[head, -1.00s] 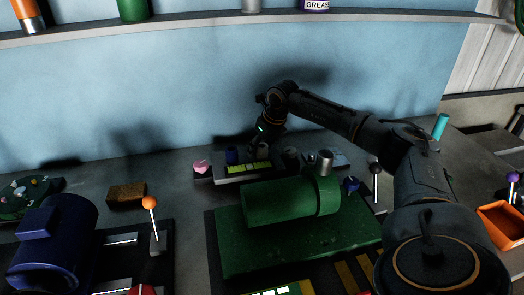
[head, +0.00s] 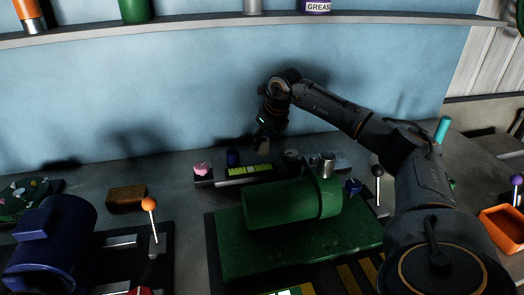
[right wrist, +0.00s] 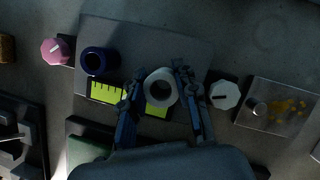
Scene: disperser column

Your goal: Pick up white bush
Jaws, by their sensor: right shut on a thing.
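The white bush (head: 264,147) is a short pale ring, seen at the back of the bench in the head view. In the right wrist view the white bush (right wrist: 160,73) shows end-on, with its dark hole facing the camera. My right gripper (head: 262,141) reaches down to it. In the right wrist view the fingers of my right gripper (right wrist: 158,82) are shut on either side of the ring. It is above the plate with the yellow-green ruler strip (right wrist: 107,92). My left gripper is not in view.
A dark blue bush (right wrist: 99,61) and a pink knob (right wrist: 55,50) stand left of the white bush. A white knob (right wrist: 224,95) is close on its right. The green cylinder housing (head: 280,203) stands in front. A shelf (head: 200,25) runs above.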

